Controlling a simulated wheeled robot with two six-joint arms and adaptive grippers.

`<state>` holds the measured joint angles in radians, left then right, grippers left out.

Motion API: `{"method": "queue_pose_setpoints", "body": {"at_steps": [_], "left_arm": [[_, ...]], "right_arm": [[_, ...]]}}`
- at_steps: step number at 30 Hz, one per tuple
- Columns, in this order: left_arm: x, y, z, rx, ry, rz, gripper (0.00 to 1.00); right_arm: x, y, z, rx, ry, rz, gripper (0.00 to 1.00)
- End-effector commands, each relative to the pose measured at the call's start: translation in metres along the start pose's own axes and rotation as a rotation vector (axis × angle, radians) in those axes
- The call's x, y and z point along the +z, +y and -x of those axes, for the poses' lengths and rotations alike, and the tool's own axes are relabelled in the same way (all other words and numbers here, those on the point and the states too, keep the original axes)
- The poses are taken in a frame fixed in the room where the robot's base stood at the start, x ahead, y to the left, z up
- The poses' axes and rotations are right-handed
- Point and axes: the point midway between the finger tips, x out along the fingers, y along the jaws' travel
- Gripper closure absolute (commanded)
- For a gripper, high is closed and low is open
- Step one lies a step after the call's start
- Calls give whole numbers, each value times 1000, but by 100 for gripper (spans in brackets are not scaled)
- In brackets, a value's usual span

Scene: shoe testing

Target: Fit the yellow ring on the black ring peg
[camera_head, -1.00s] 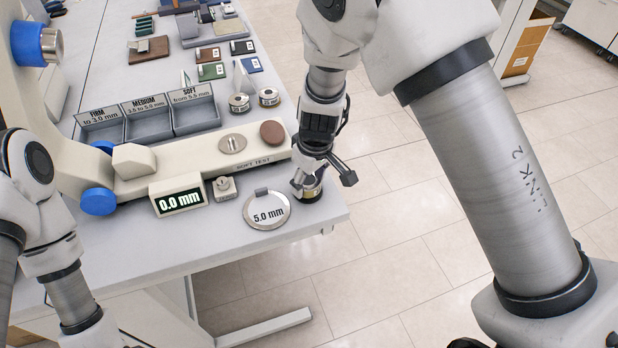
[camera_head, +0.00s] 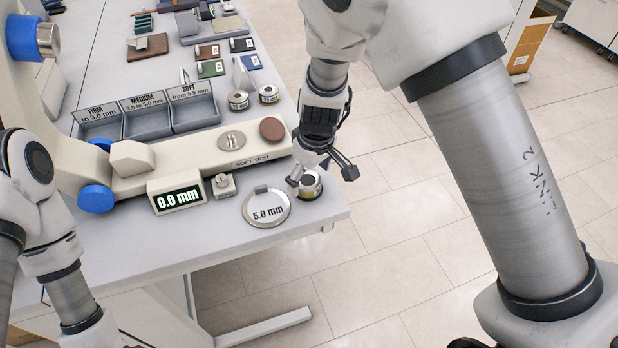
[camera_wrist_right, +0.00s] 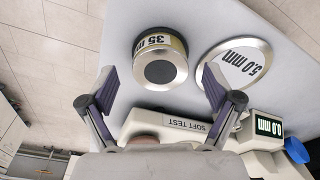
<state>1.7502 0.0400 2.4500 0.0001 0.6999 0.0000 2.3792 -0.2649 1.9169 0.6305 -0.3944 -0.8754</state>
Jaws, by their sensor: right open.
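A short silver cylinder (camera_head: 310,188) stands near the table's right front corner. I cannot tell whether the band is a separate ring, or whether the black centre is the peg. My right gripper (camera_head: 321,176) is open and empty just above the cylinder. In the right wrist view its two fingers (camera_wrist_right: 158,92) are spread wide, apart from the cylinder. My left arm shows at the lower left, its gripper out of view.
A round "5.0 mm" disc (camera_head: 265,222) lies beside the cylinder. The soft tester (camera_head: 190,160) and its 0.0 mm display (camera_head: 178,197) stand to the left. Grey sorting bins (camera_head: 150,128) and small silver pots (camera_head: 238,101) are behind. The table edge (camera_head: 347,216) is close on the right.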

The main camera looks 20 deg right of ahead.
Motion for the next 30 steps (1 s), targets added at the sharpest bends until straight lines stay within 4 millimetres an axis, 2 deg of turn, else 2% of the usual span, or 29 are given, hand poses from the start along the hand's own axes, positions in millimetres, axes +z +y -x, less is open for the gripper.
{"method": "queue_pose_setpoints", "body": {"at_steps": [6,12,16,30], "left_arm": [[0,0,0,0,0,0,60],[0,0,0,0,0,0,60],[0,0,0,0,0,0,60],[0,0,0,0,0,0,60]], "right_arm": [[-1,0,56,3,5,0,11],[0,0,95,1,2,-1,11],[0,0,104,1,-1,0,11],[0,0,104,1,-1,0,11]]}}
